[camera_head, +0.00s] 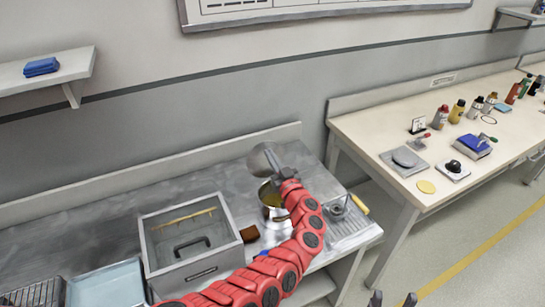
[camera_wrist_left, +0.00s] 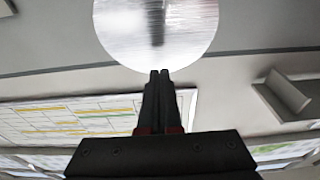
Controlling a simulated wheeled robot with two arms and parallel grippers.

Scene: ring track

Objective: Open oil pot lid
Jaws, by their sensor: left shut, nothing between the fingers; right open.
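The oil pot (camera_head: 275,213) is a round metal pot on the steel counter, with yellowish oil showing inside its uncovered part. Its silver round lid (camera_head: 259,161) stands tipped up above the pot's back; whether it is still joined to the pot is hidden by my gripper. In the left wrist view the lid (camera_wrist_left: 190,28) is a shiny disc just beyond the fingertips. My left gripper (camera_wrist_left: 160,73) is shut and empty, its tips at the lid's lower edge; I cannot tell if they touch. My right gripper (camera_head: 392,299) is open, low at the bottom edge, far from the pot.
A grey fryer box (camera_head: 164,218) with a handle sits left of the pot, a brown block (camera_head: 249,233) between them. A blue tray (camera_head: 107,285) is at lower left. A cream table (camera_head: 445,150) with bottles stands at right.

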